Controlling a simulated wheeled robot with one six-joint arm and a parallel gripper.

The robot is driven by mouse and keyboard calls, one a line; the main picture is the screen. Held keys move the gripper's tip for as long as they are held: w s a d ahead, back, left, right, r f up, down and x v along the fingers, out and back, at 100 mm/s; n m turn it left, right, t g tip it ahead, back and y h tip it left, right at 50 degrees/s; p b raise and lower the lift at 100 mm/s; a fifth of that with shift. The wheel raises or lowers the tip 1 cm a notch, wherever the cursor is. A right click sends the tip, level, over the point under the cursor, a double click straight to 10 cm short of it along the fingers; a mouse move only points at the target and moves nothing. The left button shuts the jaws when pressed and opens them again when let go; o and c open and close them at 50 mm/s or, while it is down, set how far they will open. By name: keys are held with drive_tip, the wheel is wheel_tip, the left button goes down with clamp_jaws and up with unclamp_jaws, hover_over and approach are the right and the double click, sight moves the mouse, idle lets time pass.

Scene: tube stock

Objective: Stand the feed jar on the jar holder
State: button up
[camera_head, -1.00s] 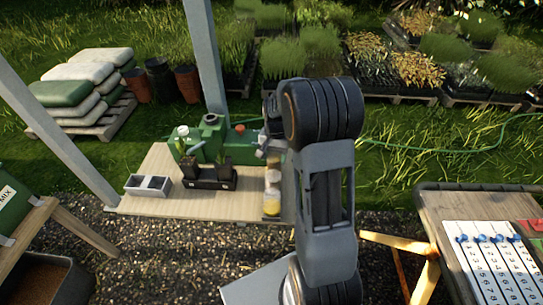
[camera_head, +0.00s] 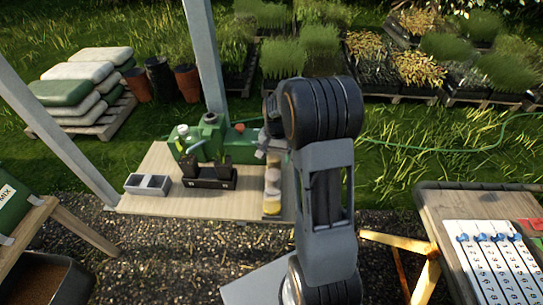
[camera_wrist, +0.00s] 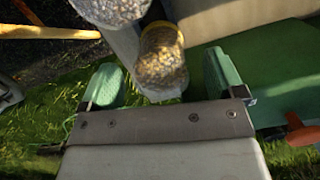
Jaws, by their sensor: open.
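My gripper (camera_wrist: 163,82) is open with green finger pads, seen in the wrist view. A clear jar of brownish pellets with a yellow rim (camera_wrist: 162,58) lies just beyond and between the fingers, not gripped. A second jar of pale grains (camera_wrist: 110,10) is behind it at the top edge. In the head view my gripper (camera_head: 262,150) is above the bench's right end, partly hidden by my arm. Beneath it is a row of jars, including a pale one (camera_head: 272,176) and a yellow one (camera_head: 271,206). I cannot tell which is the feed jar, nor identify the jar holder.
The wooden bench (camera_head: 150,200) carries a grey two-part box (camera_head: 148,185), a black rack (camera_head: 208,181) with two dark pots, and a green machine (camera_head: 208,138) behind. A white post (camera_head: 204,60) rises behind the bench. A numbered board (camera_head: 495,260) lies on the right table.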

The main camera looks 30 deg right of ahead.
drive_tip(key=shift+r, duration=0.3)
wheel_tip(320, 180, up, 13)
drive_tip(key=w+d, duration=0.1)
drive_tip(key=shift+w, duration=0.15)
idle(0.5)
